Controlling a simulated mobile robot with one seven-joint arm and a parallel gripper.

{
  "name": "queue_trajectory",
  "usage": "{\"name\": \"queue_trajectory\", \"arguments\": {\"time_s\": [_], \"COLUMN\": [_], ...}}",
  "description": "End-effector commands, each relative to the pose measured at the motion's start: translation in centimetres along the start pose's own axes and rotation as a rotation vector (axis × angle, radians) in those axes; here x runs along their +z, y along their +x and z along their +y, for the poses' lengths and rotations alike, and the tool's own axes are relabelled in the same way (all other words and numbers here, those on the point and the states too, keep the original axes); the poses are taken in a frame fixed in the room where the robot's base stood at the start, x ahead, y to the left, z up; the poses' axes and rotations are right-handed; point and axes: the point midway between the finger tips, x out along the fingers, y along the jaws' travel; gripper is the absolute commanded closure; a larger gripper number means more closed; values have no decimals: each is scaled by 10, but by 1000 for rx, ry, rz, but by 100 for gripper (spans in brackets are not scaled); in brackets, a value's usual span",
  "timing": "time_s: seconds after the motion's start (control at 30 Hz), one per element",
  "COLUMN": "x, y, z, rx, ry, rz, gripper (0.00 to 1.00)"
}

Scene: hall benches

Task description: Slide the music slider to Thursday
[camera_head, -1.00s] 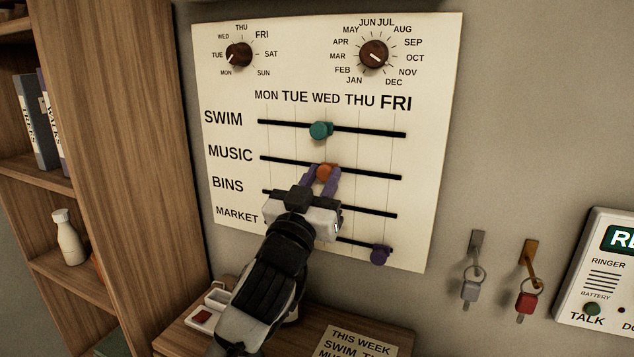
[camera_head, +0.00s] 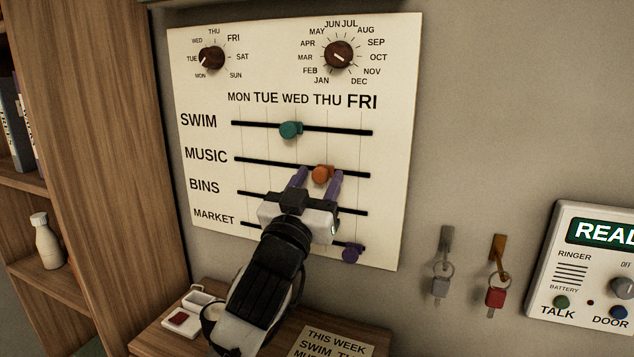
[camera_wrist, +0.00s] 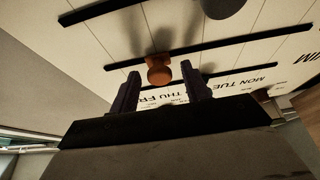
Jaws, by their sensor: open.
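The orange music slider knob (camera_head: 321,174) sits on its black rail on the white board (camera_head: 205,100), at about the line under THU. My gripper (camera_head: 320,171) is open, with its purple fingers on either side of the knob. The knob is closer to the right finger in the head view; whether they touch is unclear. In the wrist view, the orange knob (camera_wrist: 158,70) shows between the fingertips of my gripper (camera_wrist: 163,82), nearer the left one. Part of the bins and market rails is hidden behind my gripper.
The teal swim knob (camera_head: 290,130) is just above, near WED. The purple market knob (camera_head: 351,253) is low, near FRI. A dark knob (camera_wrist: 222,5) shows at the wrist view's top. Two dials (camera_head: 339,54) top the board. Hanging keys (camera_head: 495,297) and a panel (camera_head: 595,265) are right.

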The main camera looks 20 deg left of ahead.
Motion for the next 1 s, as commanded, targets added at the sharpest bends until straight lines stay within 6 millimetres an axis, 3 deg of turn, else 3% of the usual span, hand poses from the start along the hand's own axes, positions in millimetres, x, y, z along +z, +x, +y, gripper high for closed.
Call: {"name": "queue_trajectory", "arguments": {"time_s": [0.37, 0.57, 0.83, 1.0], "x": [1, 4, 4, 4], "y": [-7, -44, -110, -128], "z": [0, -2, -2, -1], "rx": [-1, -3, -5, -1], "ry": [-1, 0, 1, 3], "rz": [1, 3, 3, 2], "gripper": [52, 52, 52, 52]}}
